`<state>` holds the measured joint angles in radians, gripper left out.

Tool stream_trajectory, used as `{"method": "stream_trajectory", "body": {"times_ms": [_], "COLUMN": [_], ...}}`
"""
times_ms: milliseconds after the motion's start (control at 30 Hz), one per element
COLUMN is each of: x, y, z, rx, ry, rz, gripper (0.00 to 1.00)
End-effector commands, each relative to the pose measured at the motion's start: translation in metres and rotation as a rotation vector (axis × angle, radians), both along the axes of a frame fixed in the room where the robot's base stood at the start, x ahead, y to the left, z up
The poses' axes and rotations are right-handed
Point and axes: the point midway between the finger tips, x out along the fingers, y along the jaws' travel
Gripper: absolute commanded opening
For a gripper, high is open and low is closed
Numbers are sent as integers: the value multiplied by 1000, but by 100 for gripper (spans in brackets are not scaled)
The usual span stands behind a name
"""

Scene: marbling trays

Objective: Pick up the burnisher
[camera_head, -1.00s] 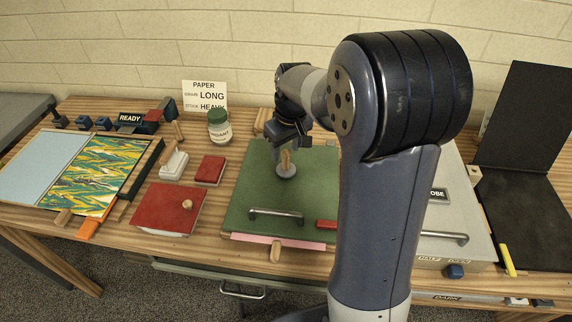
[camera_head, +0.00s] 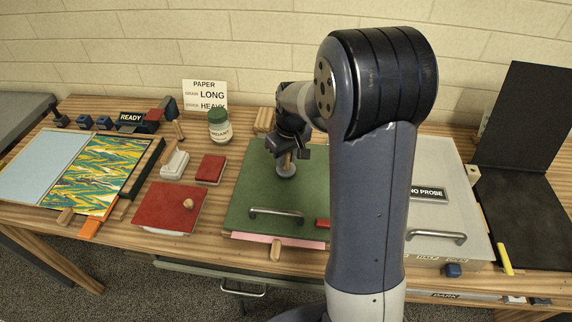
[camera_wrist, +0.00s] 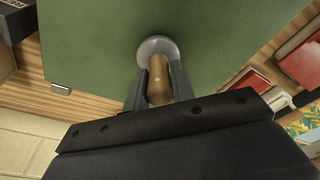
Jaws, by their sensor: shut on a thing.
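The burnisher has a round grey disc foot (camera_head: 286,171) and a short wooden handle (camera_wrist: 158,84). It stands upright on the green lid or board (camera_head: 246,185), near its back half. I see no clear gap under the disc. My gripper (camera_head: 287,158) comes down from above, with its two dark fingers on either side of the handle. In the wrist view my gripper (camera_wrist: 159,92) is shut on the handle, and the pale disc shows beyond the fingertips. The fingers and wrist hide part of the handle in the head view.
A metal bar handle (camera_head: 277,214) and a small red block (camera_head: 322,223) are on the green surface's front part. A grey box labelled PROBE (camera_head: 440,215) stands right.

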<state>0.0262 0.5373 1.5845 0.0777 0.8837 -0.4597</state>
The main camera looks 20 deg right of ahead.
Motion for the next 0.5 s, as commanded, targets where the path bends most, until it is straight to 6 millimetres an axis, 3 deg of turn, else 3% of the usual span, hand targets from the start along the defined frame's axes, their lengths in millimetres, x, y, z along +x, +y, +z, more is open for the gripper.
{"method": "stream_trajectory", "body": {"times_ms": [200, 500], "x": [0, 1], "y": [0, 0], "z": [0, 4], "rx": [0, 0], "ry": [0, -2], "rz": [0, 0], "gripper": [1, 0]}}
